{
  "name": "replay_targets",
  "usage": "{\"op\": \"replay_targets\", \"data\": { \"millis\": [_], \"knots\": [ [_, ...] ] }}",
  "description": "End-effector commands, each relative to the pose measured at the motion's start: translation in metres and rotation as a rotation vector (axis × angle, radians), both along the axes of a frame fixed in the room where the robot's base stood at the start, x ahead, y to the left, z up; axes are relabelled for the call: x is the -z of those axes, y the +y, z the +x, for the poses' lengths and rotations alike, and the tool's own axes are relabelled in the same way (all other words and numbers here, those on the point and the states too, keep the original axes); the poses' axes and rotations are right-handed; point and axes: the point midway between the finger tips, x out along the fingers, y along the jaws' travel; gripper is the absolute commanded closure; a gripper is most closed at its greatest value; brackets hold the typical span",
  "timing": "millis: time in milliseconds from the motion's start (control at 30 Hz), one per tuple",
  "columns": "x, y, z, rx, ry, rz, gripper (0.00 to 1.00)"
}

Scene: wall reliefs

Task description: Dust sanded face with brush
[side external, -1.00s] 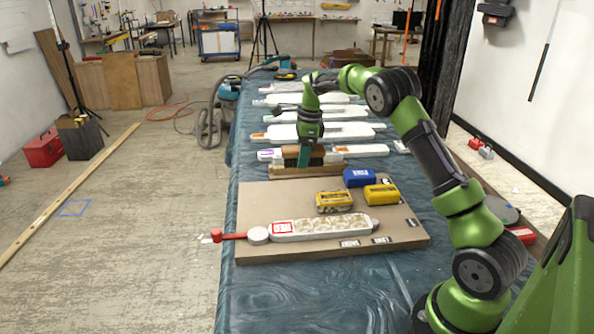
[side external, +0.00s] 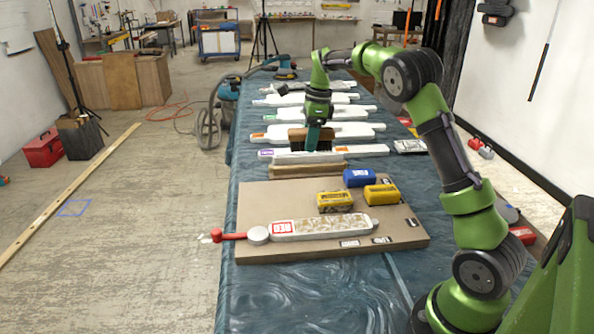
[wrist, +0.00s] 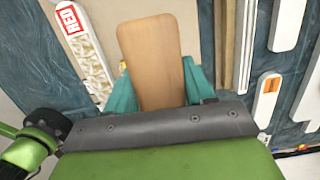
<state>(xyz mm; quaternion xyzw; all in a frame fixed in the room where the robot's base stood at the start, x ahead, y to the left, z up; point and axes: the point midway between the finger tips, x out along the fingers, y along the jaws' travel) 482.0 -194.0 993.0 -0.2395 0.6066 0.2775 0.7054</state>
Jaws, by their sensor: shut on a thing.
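My gripper (side external: 312,144) is shut on a wooden brush (side external: 327,139) with dark bristles. The brush hangs just above a pale block with a wooden strip (side external: 305,171) behind the board. In the wrist view, teal fingers grip both sides of the brush's wooden body (wrist: 150,55); its bristles are hidden there. The carved relief panel (side external: 320,226) lies flat on the brown board (side external: 270,195), white with tan patches and a red-framed RED label at its left end. It also shows at upper left in the wrist view (wrist: 93,70). The brush is apart from this panel.
Two yellow blocks (side external: 334,203) (side external: 381,195) and a blue block (side external: 359,178) sit at the board's back right. Several white panels (side external: 318,131) lie farther back on the blue-covered table.

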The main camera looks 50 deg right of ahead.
Motion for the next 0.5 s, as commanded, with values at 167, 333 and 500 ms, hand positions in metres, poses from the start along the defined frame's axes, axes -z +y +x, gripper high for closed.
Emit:
{"op": "replay_targets", "data": {
  "millis": [167,333,500],
  "knots": [
    [-0.013,0.007,-0.058,0.015,-0.003,0.004,0.71],
    [-0.004,0.016,-0.115,0.019,-0.003,0.004,0.71],
    [0.016,0.028,-0.164,0.014,-0.002,0.004,0.71]
  ]
}}
